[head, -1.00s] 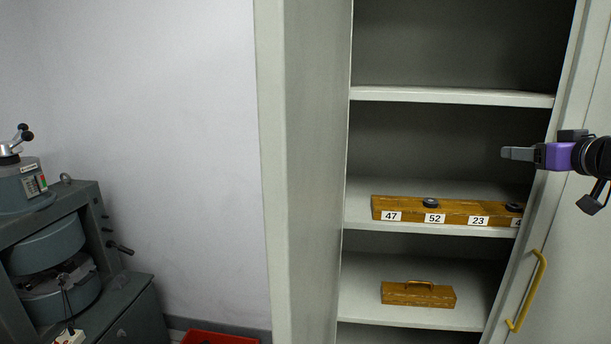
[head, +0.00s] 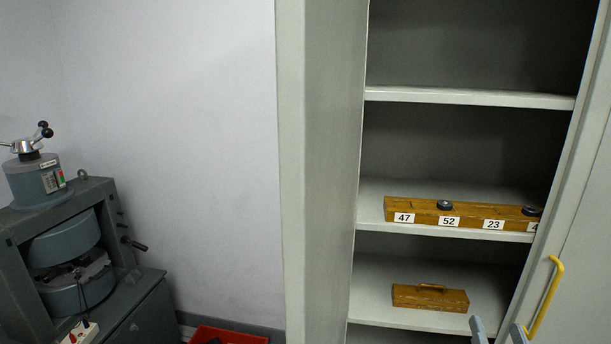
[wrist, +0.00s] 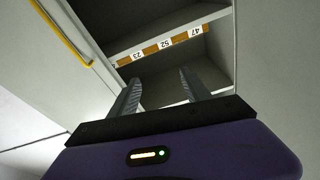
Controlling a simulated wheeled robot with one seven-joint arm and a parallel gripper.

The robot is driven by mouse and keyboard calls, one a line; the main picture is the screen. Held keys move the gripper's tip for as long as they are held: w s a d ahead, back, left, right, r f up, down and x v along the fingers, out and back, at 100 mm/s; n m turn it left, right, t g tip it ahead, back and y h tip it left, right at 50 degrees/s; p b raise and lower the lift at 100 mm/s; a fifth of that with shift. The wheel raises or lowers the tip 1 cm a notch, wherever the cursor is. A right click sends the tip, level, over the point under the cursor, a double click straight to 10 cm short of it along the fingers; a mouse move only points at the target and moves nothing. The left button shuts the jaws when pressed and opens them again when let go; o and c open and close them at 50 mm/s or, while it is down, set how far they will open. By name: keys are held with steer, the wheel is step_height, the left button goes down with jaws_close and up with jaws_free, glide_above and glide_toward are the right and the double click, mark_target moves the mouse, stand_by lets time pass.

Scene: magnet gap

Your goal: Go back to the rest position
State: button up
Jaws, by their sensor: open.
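My gripper (head: 498,330) shows at the bottom right edge of the head view, with only its fingertips in sight. In the wrist view my gripper (wrist: 158,92) has its two grey fingers apart with nothing between them. Beyond the fingers is the open cabinet, seen tilted in the wrist view. The numbered wooden rack (head: 470,214) lies on the middle shelf with labels 47, 52 and 23 showing. It also shows in the wrist view (wrist: 152,50). Two dark round pieces (head: 444,205) sit in the rack.
A wooden box with a handle (head: 430,298) stands on the lower shelf. The yellow door handle (head: 545,300) is close to my gripper. A grey magnet machine (head: 70,260) stands at the left, with a red bin (head: 228,335) on the floor. The wall between is bare.

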steer(key=s+a+f+n+g+y, duration=0.1)
steer(key=s+a, duration=0.4)
steer(key=s, duration=0.6)
steer(key=s+a+f+n+g+y, duration=0.2)
steer(key=s+a+f, duration=0.3)
steer(key=s, duration=0.5)
steer(key=s+a+f+n+g+y, duration=0.1)
steer(key=s+a+f+n+y, duration=0.1)
steer(key=s, duration=0.9)
steer(key=a+f+y, duration=0.1)
steer(key=a+f, duration=0.1)
steer(key=a, duration=0.1)
steer(key=shift+s+a+g, duration=0.3)
